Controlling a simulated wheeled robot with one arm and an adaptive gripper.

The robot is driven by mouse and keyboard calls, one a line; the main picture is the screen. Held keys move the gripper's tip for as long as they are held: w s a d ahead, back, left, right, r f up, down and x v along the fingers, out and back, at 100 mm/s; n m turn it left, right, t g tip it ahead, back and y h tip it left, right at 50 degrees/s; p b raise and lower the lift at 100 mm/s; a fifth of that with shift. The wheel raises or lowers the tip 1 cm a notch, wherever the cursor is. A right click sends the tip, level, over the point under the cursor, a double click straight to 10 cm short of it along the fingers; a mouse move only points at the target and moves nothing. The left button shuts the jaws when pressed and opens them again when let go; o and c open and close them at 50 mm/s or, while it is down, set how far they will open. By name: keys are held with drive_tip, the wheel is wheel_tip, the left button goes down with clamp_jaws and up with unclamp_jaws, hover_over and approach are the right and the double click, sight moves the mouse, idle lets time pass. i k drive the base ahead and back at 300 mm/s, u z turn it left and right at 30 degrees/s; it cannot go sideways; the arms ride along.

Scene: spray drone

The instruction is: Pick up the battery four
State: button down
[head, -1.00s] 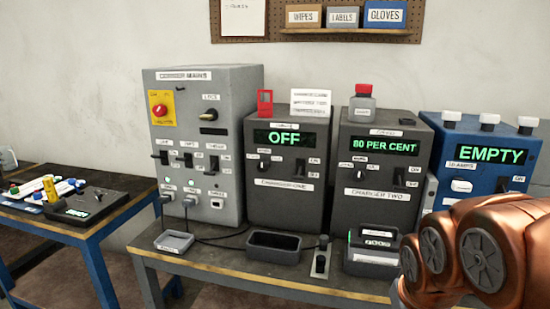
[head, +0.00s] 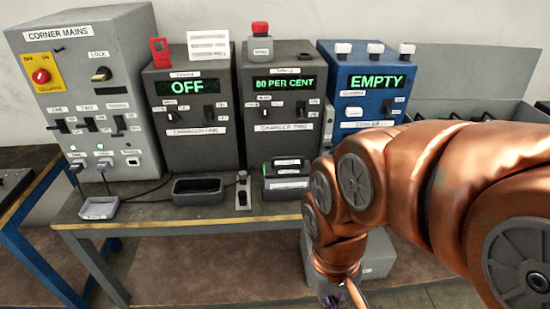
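A dark battery (head: 288,168) with white labels sits in the cradle in front of charger two (head: 283,105) on the bench. Its label is too small to read, so I cannot tell if it is battery four. My copper arm reaches in from the right, and its wrist hangs down in front of the bench.
Charger one (head: 193,118) reads OFF and has an empty cradle (head: 198,191). Charger two reads 80 PER CENT. A blue cooler-like unit (head: 372,85) reads EMPTY. A small lever box (head: 243,192) stands between the cradles. A grey box (head: 380,262) stands low behind my wrist.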

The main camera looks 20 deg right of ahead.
sight(293, 174)
drive_tip(key=k, duration=0.55)
drive_tip(key=u, duration=0.85)
drive_tip(key=i, duration=1.4)
drive_tip(key=z, duration=0.7)
